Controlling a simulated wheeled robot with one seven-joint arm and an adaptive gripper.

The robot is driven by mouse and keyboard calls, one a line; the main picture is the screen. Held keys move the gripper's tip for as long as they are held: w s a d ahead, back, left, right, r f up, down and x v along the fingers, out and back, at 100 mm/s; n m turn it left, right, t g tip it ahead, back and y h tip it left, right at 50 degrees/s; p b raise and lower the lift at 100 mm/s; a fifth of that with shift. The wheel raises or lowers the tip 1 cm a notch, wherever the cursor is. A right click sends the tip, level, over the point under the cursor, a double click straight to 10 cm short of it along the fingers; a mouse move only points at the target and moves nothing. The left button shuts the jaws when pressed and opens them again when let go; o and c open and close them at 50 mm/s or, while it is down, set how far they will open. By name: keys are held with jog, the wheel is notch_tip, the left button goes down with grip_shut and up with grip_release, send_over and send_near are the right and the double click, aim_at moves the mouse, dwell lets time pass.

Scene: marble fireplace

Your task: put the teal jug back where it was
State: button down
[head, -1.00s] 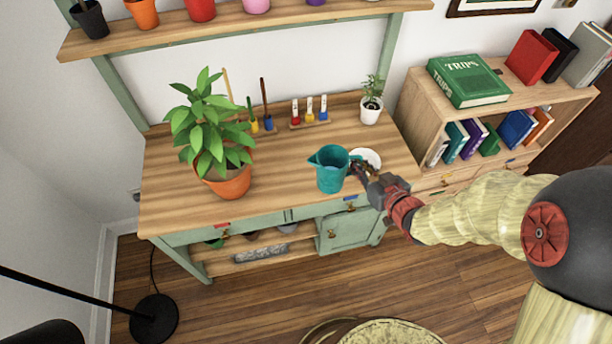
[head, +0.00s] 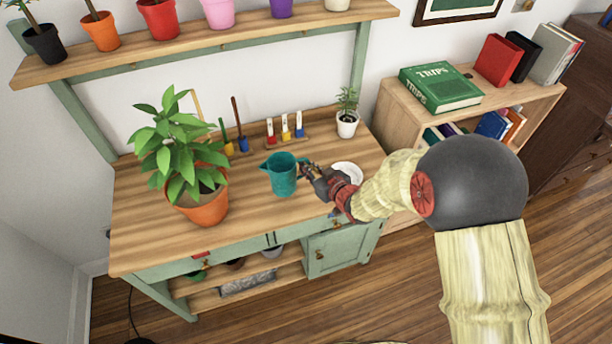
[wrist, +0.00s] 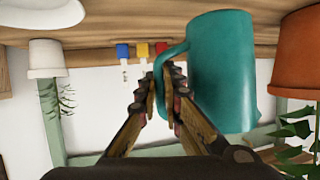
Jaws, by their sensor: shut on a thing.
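The teal jug (head: 283,175) is upright over the middle of the wooden bench top (head: 240,228), its spout to the left and its handle to the right. My gripper (head: 306,171) comes in from the right and is shut on the jug's handle. In the wrist view, which is upside down, the fingers (wrist: 160,82) close around the handle of the jug (wrist: 222,70). I cannot tell whether the jug's base touches the bench. A white saucer (head: 347,172) lies to the right of the jug, partly hidden by my gripper.
A large leafy plant in a terracotta pot (head: 204,211) stands left of the jug. Brushes (head: 240,140) and small colored tools (head: 285,130) stand at the back. A small white potted plant (head: 347,122) is back right. The bench between the jug and terracotta pot is clear.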

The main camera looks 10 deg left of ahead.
jog(key=shift+w+a+f, duration=0.15)
jog(key=shift+f, duration=0.1)
notch_tip(320, 180, down, 3)
jog(key=shift+w+a+f+b, duration=0.1)
jog(key=shift+w+f+b, duration=0.1)
jog(key=shift+b, duration=0.85)
jog(key=shift+s+r, duration=0.1)
jog(key=c, duration=2.4)
grip_release()
jog(key=shift+f, duration=0.25)
jog(key=o, duration=0.4)
jog(key=shift+o, duration=0.2)
